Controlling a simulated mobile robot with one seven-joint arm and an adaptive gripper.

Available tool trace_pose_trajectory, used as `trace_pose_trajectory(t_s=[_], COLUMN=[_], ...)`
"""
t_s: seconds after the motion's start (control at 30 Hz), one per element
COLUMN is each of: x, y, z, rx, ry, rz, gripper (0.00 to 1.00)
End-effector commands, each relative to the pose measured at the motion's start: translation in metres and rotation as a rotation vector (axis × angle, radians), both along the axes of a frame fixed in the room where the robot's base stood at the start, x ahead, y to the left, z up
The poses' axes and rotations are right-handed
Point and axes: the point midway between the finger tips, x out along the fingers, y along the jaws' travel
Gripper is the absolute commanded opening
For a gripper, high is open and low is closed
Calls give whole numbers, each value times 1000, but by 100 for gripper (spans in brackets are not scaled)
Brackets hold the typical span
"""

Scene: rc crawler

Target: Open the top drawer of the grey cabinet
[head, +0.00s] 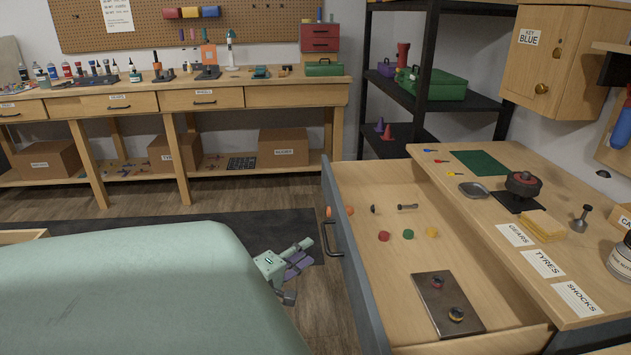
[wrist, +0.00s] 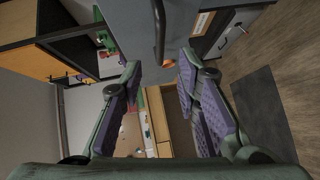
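The grey cabinet's top drawer (head: 350,270) stands pulled far out from under the wooden worktop in the head view. Its wooden inside shows, with small coloured parts and a dark metal plate in it. The dark bar handle (head: 333,238) is on its grey front; it also shows at the top of the wrist view (wrist: 158,32). My gripper (head: 308,252), green with purple pads, is just left of the handle. In the wrist view my gripper (wrist: 160,62) has its fingers wide apart with nothing between them. The handle appears beyond the fingertips, apart from them.
The worktop (head: 565,255) carries labels, a tray, a dark round part and sponges. A black shelf (head: 455,100) stands behind it. A long workbench (head: 215,82) runs along the back wall. The floor (head: 150,208) between is free, with a dark mat.

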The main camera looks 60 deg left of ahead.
Motion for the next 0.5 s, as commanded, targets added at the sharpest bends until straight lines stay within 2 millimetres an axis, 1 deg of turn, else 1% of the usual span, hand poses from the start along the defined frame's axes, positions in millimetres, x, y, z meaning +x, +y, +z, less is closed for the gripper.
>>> trace_pose_trajectory(t_s=[0.03,0.2,0.5], x=[-9,-22,-25], y=[-2,-9,-11], z=[1,4,4], rx=[2,1,0], ry=[0,-1,0], rz=[4,1,0], gripper=[30,30,30])
